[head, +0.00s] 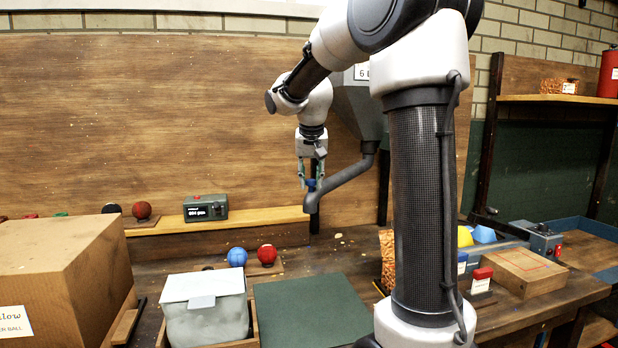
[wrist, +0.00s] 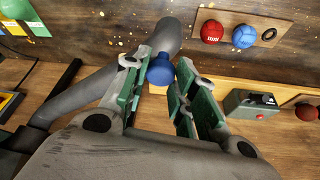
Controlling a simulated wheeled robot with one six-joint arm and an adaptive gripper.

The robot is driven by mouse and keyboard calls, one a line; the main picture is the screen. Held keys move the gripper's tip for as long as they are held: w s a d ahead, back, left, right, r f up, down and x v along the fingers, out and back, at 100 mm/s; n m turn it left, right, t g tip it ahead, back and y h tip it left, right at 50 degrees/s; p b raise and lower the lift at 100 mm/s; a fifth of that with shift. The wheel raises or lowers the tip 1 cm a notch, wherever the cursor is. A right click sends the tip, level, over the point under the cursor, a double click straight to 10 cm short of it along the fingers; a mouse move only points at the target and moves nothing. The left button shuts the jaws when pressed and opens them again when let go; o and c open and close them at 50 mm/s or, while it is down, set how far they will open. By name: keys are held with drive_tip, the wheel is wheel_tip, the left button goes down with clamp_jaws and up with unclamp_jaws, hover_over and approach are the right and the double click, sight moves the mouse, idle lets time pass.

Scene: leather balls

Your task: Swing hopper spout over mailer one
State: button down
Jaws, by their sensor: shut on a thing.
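The grey hopper (head: 358,118) hangs on the wooden back panel, partly hidden by my arm. Its bent grey spout (head: 345,178) reaches down and left, with its open end near a dark post. My gripper (head: 311,176) is shut on the blue knob (wrist: 160,71) near the spout's end. In the wrist view the knob sits between the green-padded fingers, and the spout (wrist: 80,93) runs behind them. A pale lidded box (head: 203,312) stands in a wooden tray below and left of the spout. No label reading mailer one is legible, so I cannot tell whether this is it.
A green mat (head: 310,308) lies right of the pale box. A blue ball (head: 237,257) and a red ball (head: 267,254) sit behind it. A large cardboard box (head: 62,275) fills the left front. A small display unit (head: 205,208) stands on the shelf left of my gripper.

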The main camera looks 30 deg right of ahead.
drive_tip(key=s+d+n+y, duration=0.4)
drive_tip(key=s+d+n, duration=0.7)
drive_tip(key=s+d, duration=0.9)
drive_tip(key=shift+s+d+n, duration=0.35)
drive_tip(key=shift+d+n, duration=0.05)
drive_tip(key=shift+d, duration=0.2)
drive_tip(key=c, duration=1.1)
unclamp_jaws()
drive_tip(key=shift+d, duration=0.15)
drive_tip(key=shift+c, duration=0.2)
drive_tip(key=v, duration=1.2)
drive_tip(key=shift+d, duration=0.2)
